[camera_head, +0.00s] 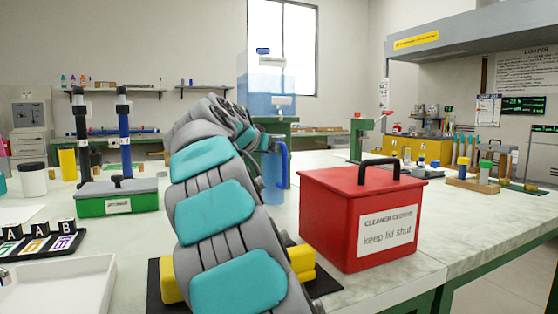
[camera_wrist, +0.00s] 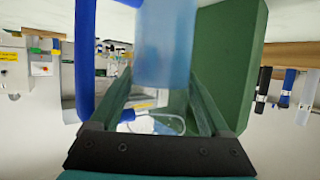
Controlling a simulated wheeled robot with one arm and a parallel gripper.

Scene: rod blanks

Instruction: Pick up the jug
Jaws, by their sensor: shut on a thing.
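The jug (camera_head: 273,183) is a translucent blue vessel with a solid blue handle (camera_head: 283,163) on its right. In the head view it stands upright beyond my arm, which hides its left part. In the wrist view the jug's blue body (camera_wrist: 165,45) reaches between my fingers, with its handle (camera_wrist: 86,60) at the left. My gripper (camera_wrist: 162,92) is shut on the jug, one finger at each side of the body. In the head view my gripper is mostly hidden by the arm. I cannot tell whether the jug touches the worktop.
A blue water tank (camera_head: 266,88) stands behind the jug. A red lidded box (camera_head: 345,222) marked for cleaner cloths is at the right front. Yellow blocks (camera_head: 301,262) lie beside my arm.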

